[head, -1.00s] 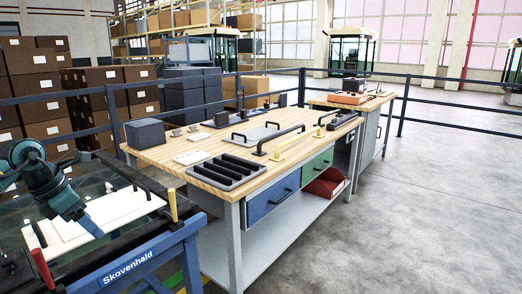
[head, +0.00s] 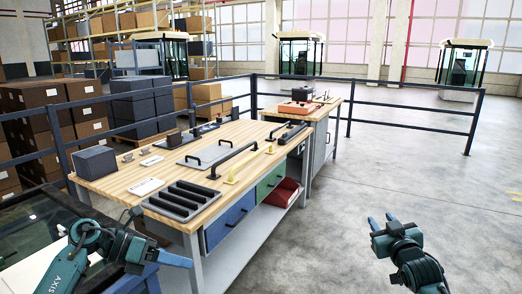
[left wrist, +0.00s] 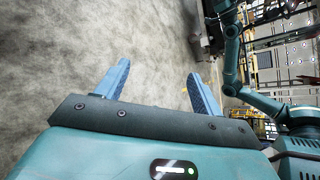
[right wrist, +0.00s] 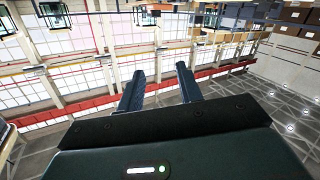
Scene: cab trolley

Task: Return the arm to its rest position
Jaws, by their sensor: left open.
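My left gripper (head: 184,261) is in the lower left of the head view, at the near end of the workbench, pointing right. In the left wrist view its blue fingers (left wrist: 157,84) stand apart with only floor between them. My right gripper (head: 381,221) is over open floor at the lower right, its fingers pointing up in the picture. In the right wrist view its fingers (right wrist: 160,80) stand apart with nothing between them. Both grippers are empty.
The wooden workbench (head: 105,185) carries a black slotted tray (head: 182,203), a grey box (head: 95,163) and handled plates. A dark glass-topped trolley (head: 40,213) is at the lower left. Railings (head: 420,83) run behind. The floor (head: 330,215) at right is clear.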

